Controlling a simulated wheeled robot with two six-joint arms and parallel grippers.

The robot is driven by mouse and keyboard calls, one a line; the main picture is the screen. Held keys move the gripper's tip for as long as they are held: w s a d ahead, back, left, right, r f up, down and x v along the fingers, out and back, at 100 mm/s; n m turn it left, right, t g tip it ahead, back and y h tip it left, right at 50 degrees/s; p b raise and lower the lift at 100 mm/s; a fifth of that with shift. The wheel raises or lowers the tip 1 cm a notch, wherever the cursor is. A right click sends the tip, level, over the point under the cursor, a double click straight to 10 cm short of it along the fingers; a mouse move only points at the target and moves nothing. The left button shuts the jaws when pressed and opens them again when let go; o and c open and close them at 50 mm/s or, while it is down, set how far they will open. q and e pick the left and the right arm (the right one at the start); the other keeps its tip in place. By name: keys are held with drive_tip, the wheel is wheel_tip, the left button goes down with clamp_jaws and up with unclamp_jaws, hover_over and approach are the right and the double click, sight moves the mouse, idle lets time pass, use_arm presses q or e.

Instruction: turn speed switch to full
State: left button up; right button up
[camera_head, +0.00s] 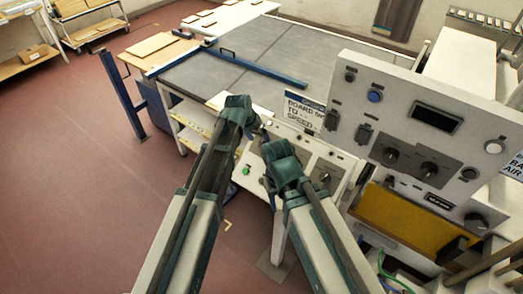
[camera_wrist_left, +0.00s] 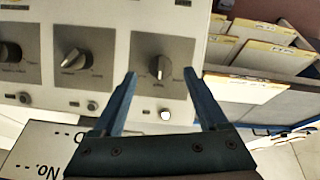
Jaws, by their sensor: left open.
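In the left wrist view, a dark rotary switch (camera_wrist_left: 160,67) sits on a grey plate on the light control panel (camera_wrist_left: 112,103). Its grip stands roughly up and down in the picture; its small label is unreadable. My left gripper (camera_wrist_left: 160,79) is open, its two blue fingers either side of this switch in the picture; I cannot tell whether they touch it. Two similar switches, a middle one (camera_wrist_left: 75,58) and a far-left one (camera_wrist_left: 10,51), sit beside it. In the head view, my left gripper (camera_head: 259,133) is over the panel. My right gripper (camera_head: 268,183) is partly hidden by its arm.
A printed card (camera_head: 305,112) stands at the panel's back. A taller console (camera_head: 408,120) with knobs and a display rises to the right. A grey-topped table (camera_head: 235,65) with a blue rail lies behind.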

sight(262, 143)
use_arm(q)
drive_tip(key=b+x, duration=0.2)
drive_tip(key=x, duration=0.2)
drive_tip(key=shift+f+b, duration=0.1)
drive_tip(key=shift+b, duration=0.3)
clamp_jaws()
